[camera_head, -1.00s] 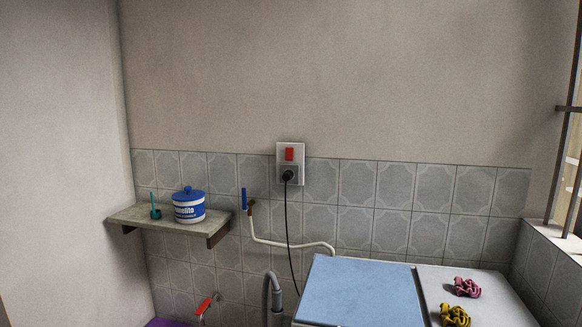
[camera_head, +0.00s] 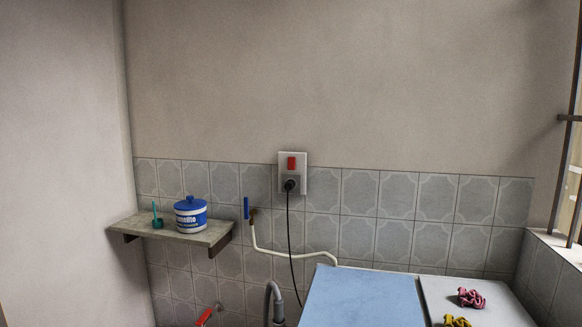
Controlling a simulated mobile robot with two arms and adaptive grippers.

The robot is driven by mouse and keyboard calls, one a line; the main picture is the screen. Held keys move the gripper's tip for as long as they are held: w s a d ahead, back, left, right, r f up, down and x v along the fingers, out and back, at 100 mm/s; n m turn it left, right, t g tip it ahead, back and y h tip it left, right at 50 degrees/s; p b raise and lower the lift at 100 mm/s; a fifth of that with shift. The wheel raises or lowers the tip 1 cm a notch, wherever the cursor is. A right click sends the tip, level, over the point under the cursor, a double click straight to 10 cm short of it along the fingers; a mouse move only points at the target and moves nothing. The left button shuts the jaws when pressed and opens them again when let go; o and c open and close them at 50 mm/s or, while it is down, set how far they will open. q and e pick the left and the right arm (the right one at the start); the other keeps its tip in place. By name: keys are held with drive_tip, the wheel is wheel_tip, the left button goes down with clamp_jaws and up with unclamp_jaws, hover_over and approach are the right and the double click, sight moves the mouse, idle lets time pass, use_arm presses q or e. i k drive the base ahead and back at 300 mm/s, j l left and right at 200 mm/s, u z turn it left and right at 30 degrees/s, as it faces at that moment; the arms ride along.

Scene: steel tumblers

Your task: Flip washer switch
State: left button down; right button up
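The washer switch is a red rocker (camera_head: 291,163) on a pale wall plate (camera_head: 302,158), above a socket on the same plate. A black plug (camera_head: 289,185) sits in the socket, and its cord hangs down behind the washer. I cannot tell which way the rocker is tipped. The washer (camera_head: 362,297) stands below and to the right, with a blue lid and a pale top panel at its right. Neither of my grippers shows in the head view.
A wall shelf (camera_head: 172,232) at the left holds a blue-and-white tub (camera_head: 190,214) and a small green cup (camera_head: 157,221). A blue-handled tap (camera_head: 246,208) feeds a white hose. Pink (camera_head: 471,298) and yellow (camera_head: 457,321) scrunched items lie on the washer. A barred window is at right.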

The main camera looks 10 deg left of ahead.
sight(291, 161)
drive_tip(key=i+j+z, duration=0.25)
drive_tip(key=i, duration=0.25)
drive_tip(key=i+j+z, duration=0.2)
drive_tip(key=i, duration=0.25)
drive_tip(key=i+j, duration=0.05)
